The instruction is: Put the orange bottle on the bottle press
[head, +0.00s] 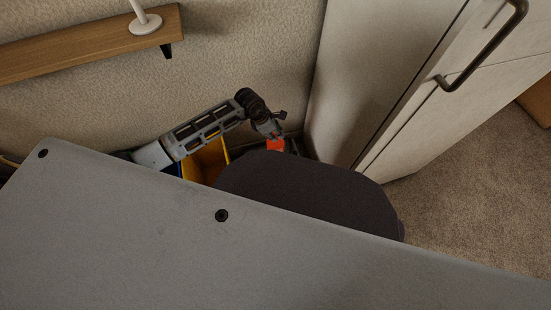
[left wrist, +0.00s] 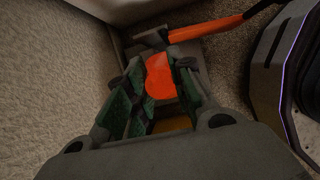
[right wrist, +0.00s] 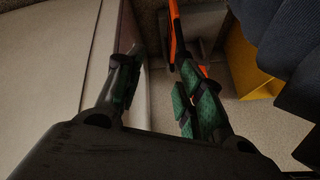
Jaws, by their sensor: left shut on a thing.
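The orange bottle (left wrist: 160,78) is between the fingers of my left gripper (left wrist: 158,70), which is shut on it. In the head view the orange bottle (head: 275,145) hangs just below my left gripper (head: 271,130), near the wall corner. A dark device with an orange lever (left wrist: 205,30), apparently the bottle press, is just beyond the bottle in the left wrist view. Its lever (right wrist: 174,30) also shows in the right wrist view. Whether bottle and press touch is unclear. My right gripper (right wrist: 155,85) is open, its fingers apart with nothing held between them.
A yellow crate (head: 206,160) stands beside my left forearm, and it shows at the right in the right wrist view (right wrist: 243,62). A pale cabinet (head: 350,80) stands close on the right. A wooden shelf (head: 90,46) is on the wall.

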